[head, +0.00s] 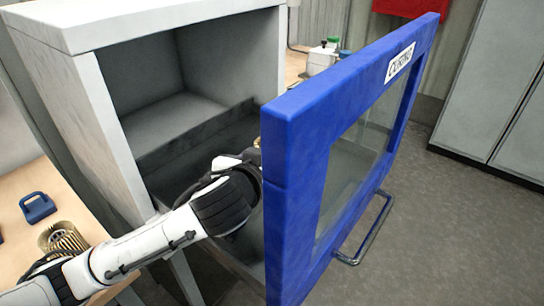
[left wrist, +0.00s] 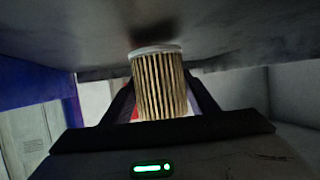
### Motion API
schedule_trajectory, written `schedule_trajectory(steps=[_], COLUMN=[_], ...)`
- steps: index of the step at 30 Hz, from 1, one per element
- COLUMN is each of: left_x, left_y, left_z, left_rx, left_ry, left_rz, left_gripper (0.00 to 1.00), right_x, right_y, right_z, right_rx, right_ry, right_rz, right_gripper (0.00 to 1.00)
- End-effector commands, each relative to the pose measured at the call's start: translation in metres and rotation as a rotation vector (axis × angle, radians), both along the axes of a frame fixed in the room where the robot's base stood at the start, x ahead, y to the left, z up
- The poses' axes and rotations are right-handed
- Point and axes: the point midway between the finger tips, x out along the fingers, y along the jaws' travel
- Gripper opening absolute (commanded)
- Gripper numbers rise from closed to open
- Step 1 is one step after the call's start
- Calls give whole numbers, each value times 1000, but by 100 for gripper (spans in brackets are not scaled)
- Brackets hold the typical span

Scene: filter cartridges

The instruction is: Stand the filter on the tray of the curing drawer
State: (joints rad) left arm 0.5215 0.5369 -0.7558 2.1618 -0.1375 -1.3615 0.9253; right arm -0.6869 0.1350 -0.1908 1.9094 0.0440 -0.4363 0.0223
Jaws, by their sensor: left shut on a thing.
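The filter (left wrist: 158,88) is a tan pleated cylinder with a pale end cap, seen in the left wrist view between the fingers of my left gripper (left wrist: 162,98). The gripper is shut on it. The capped end is close to a dark grey surface; I cannot tell whether it touches. In the head view my left arm reaches into the open curing drawer, behind its blue front (head: 290,190) with a window and a "CURING" label. The fingers and most of the filter are hidden there. The drawer's tray is mostly hidden by my arm and the front. My right gripper is not in view.
The white cabinet (head: 95,110) stands around the drawer opening. A wooden table (head: 22,180) at left holds a blue object (head: 38,207) and another pleated cylinder (head: 62,238) beside my arm. A metal handle (head: 368,230) sticks out from the front. Open floor lies at right.

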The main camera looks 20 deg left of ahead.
Motion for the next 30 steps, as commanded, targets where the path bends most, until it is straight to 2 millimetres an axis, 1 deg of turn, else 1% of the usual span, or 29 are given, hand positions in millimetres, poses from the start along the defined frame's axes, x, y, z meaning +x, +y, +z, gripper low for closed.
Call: schedule_trajectory(steps=[23, 24, 26, 27, 28, 30], left_x=[0, 0, 0, 0, 0, 0], left_y=[0, 0, 0, 0, 0, 0], left_z=[-12, -12, -12, -12, -12, -12], left_rx=[0, 0, 0, 0, 0, 0], left_ry=[0, 0, 0, 0, 0, 0], left_rz=[0, 0, 0, 0, 0, 0], left_gripper=[32, 57, 67, 74, 75, 75], right_x=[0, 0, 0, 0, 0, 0], right_y=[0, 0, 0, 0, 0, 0], right_z=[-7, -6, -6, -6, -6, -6], right_rx=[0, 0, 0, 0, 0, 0], right_ry=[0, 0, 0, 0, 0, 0], right_rz=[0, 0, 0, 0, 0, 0], right_gripper=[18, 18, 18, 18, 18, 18])
